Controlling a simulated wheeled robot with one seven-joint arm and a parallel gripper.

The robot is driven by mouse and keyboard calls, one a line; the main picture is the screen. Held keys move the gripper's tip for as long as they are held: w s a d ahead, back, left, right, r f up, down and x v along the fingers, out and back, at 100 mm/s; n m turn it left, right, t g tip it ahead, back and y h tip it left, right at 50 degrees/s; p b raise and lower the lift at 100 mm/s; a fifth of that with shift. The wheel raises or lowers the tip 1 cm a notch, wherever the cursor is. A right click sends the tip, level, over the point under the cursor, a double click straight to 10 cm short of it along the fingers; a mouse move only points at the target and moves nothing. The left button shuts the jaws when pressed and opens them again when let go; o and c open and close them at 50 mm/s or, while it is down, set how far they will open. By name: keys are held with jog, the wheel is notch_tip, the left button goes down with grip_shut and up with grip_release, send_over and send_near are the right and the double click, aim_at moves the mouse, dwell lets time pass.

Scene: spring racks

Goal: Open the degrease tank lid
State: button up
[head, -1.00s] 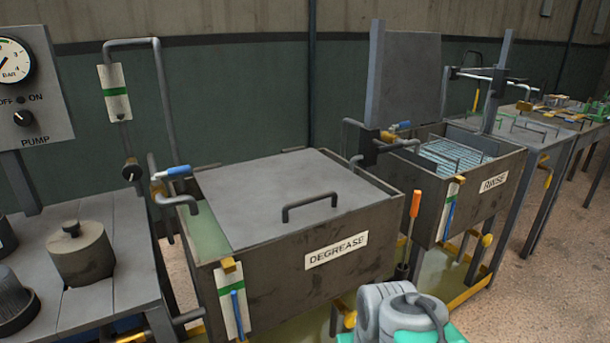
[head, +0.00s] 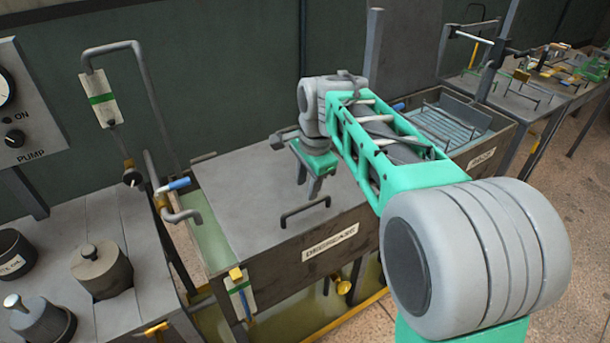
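The degrease tank (head: 330,248) stands in the middle of the head view, with a DEGREASE label on its front. Its flat grey lid (head: 240,205) lies down over most of the tank, leaving a strip of greenish liquid showing at the left. A dark bar handle (head: 305,208) stands up near the lid's front edge. My gripper (head: 308,192) points down above the lid, just behind the handle in the picture. Its two fingers look apart with nothing between them. I cannot tell its exact height over the lid. My arm hides the tank's right part.
The rinse tank (head: 500,150), with its lid upright and a wire rack inside, stands to the right. A tap with a blue lever (head: 178,184) sits at the tank's left corner. A bench with weights (head: 100,268) and a pump panel (head: 25,110) are at the left.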

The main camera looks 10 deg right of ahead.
aim_at(303, 206)
jog(key=f, duration=0.2)
jog(key=w+f, duration=0.1)
jog(key=f, duration=0.4)
jog(key=shift+w+a+f, duration=0.2)
jog(key=shift+w+f, duration=0.05)
jog(key=shift+f, duration=0.05)
grip_shut()
jog(key=shift+r, duration=0.1)
dwell(0.9)
